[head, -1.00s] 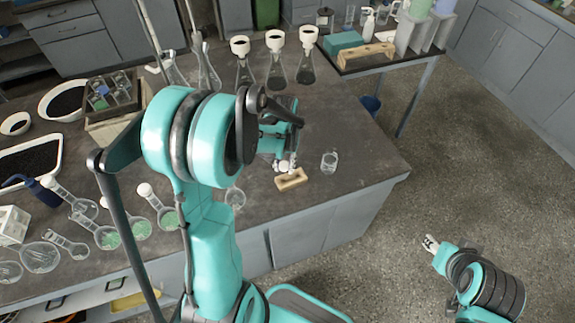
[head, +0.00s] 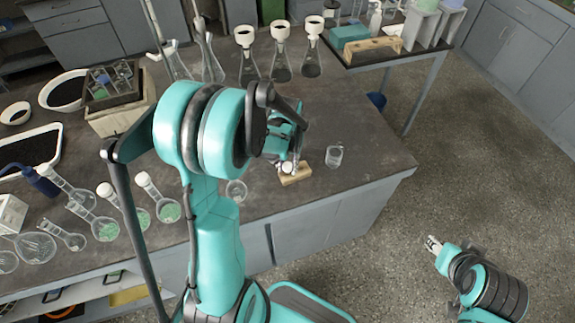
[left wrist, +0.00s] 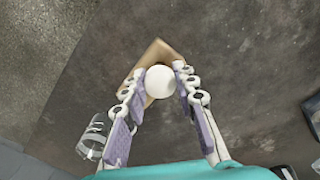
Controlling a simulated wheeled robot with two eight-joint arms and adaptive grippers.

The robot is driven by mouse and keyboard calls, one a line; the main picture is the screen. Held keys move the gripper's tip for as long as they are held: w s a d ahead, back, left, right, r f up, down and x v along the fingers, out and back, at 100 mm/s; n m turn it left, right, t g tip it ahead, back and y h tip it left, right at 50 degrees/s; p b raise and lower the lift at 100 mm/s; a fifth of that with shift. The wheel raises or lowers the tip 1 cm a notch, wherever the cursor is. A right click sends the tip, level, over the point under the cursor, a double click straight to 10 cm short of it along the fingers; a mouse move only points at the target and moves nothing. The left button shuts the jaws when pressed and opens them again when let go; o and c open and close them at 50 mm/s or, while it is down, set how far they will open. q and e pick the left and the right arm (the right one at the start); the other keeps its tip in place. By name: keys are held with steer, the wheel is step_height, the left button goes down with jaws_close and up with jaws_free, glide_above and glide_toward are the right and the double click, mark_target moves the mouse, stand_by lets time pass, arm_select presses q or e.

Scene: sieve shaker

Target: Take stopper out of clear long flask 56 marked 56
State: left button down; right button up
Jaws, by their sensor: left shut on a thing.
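My left gripper (head: 289,166) is over the dark bench, just above a small wooden block (head: 300,178). It is shut on a round white stopper (left wrist: 160,82), which sits between the finger pads in the left wrist view. The block (left wrist: 158,50) shows behind the stopper; whether they touch I cannot tell. No mark 56 is readable. My right gripper (head: 434,244) is over the floor, too small to judge.
A clear beaker (head: 334,157) stands right of the block, near the bench edge. Several conical flasks with dark-filled white funnels (head: 281,50) stand at the back. A box with a dark rack (head: 112,85) and trays of dark grains are on the left.

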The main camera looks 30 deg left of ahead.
arm_select(q)
steer(key=shift+f+b, duration=0.45)
stand_by(0.6)
steer(key=shift+f+b, duration=0.35)
steer(key=shift+f, duration=0.05)
steer(key=shift+s, duration=0.1)
steer(key=shift+s+d+f+b, duration=0.1)
steer(key=shift+f+b, duration=0.15)
steer(key=shift+b, duration=0.05)
